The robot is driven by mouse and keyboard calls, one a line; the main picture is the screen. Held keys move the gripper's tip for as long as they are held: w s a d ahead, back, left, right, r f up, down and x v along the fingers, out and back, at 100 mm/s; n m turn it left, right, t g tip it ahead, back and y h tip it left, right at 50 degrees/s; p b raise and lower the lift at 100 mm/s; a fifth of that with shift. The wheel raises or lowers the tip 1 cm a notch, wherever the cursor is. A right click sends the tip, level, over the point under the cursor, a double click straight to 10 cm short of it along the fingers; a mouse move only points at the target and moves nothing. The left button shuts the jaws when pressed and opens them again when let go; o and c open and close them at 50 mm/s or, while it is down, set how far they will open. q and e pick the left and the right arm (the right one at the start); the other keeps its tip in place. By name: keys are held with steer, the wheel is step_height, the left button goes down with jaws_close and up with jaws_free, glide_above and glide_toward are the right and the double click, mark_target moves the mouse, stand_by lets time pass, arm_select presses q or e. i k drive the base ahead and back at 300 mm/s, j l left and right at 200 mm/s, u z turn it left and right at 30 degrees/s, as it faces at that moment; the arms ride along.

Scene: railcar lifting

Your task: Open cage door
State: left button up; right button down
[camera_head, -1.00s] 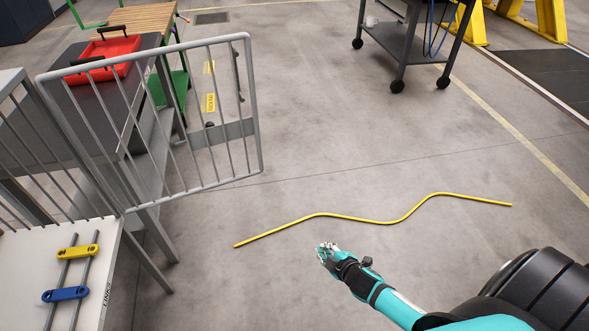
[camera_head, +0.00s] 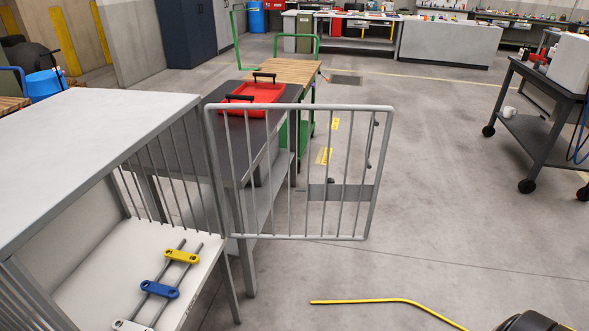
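The grey barred cage door (camera_head: 300,236) stands swung wide open, out to the right of the cage. Its hinge side meets the front right corner of the cage (camera_head: 95,120). The cage front is uncovered, and its white floor holds a yellow link (camera_head: 182,256), a blue link (camera_head: 160,289) and a white link (camera_head: 130,325) on rods. Neither of my grippers shows in the current view. Nothing is seen touching the door.
A dark table with a red tray (camera_head: 262,95) stands behind the door. A yellow cable (camera_head: 365,301) lies on the floor at the lower right. A dark cart (camera_head: 535,120) stands at the right. The floor between door and cart is clear.

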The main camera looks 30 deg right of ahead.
mark_target(341, 193)
steer(key=l+u, duration=0.75)
steer(key=l, duration=0.2)
steer(key=l+u, duration=0.35)
steer(key=k+l+u, duration=0.15)
steer(key=l+u, duration=0.25)
steer(key=k+l+u, duration=0.2)
steer(key=l+u, duration=0.15)
steer(key=l, duration=0.15)
